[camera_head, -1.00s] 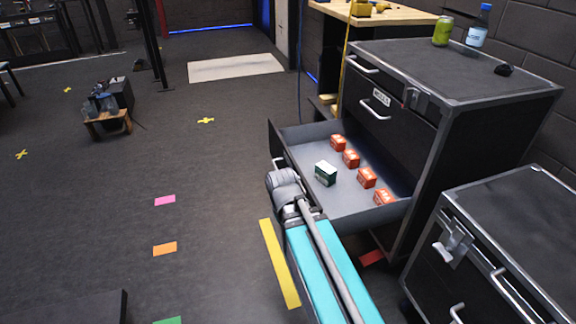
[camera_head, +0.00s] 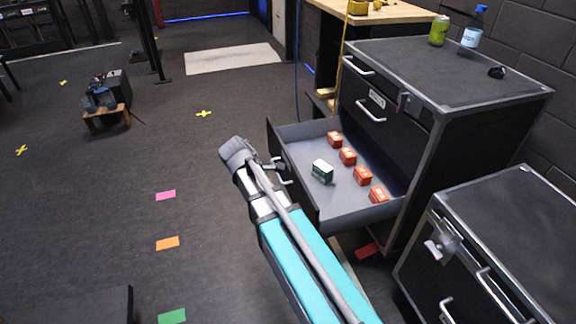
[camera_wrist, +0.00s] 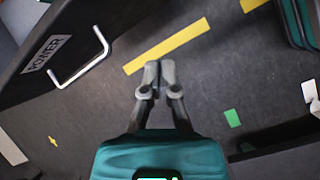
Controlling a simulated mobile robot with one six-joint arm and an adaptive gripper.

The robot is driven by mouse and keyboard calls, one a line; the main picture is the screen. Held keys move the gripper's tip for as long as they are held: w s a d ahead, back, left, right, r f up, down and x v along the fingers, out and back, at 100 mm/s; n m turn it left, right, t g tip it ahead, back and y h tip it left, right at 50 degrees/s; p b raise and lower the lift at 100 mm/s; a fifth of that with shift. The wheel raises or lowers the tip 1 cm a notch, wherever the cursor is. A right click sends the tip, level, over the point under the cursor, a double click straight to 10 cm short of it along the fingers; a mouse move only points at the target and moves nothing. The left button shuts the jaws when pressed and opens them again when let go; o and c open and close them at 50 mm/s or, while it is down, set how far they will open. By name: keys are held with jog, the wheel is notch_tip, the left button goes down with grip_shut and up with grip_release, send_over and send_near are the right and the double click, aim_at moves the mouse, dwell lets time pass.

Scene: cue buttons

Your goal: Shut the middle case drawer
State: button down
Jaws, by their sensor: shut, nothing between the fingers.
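A drawer stands pulled far out of the black metal case (camera_head: 450,75); its grey floor (camera_head: 345,195) holds a green box (camera_head: 322,171) and several red boxes (camera_head: 347,156). Two shut drawers with handles show above it; what lies below is hidden. In the wrist view, the drawer's black front (camera_wrist: 35,80) with a "POWER" label and silver handle (camera_wrist: 85,60) is at upper left. My gripper (camera_wrist: 156,68) is shut and empty, to the right of that handle and apart from it. In the head view my arm's end is just outside the drawer front.
A second black case (camera_head: 500,230) stands close at the right. A can (camera_head: 438,31) and a bottle (camera_head: 473,30) stand on the first case's top.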

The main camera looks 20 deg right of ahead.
jog(key=w+a+r+n+h+p, duration=0.2)
jog(key=w+a+r+n+h, duration=0.1)
jog(key=w+r+n, duration=0.2)
jog(key=shift+w+a+r+n+t+p, duration=0.25)
jog(key=shift+r+n+t+p, duration=0.15)
jog(key=shift+r+n, duration=0.35)
jog(key=shift+d, duration=0.15)
jog(key=b, duration=0.7)
send_near(294, 174)
jog(key=x, duration=0.5)
jog(key=shift+s+f, duration=0.2)
jog(key=shift+f, duration=0.35)
jog(key=shift+d, duration=0.6)
jog(key=shift+w, duration=0.1)
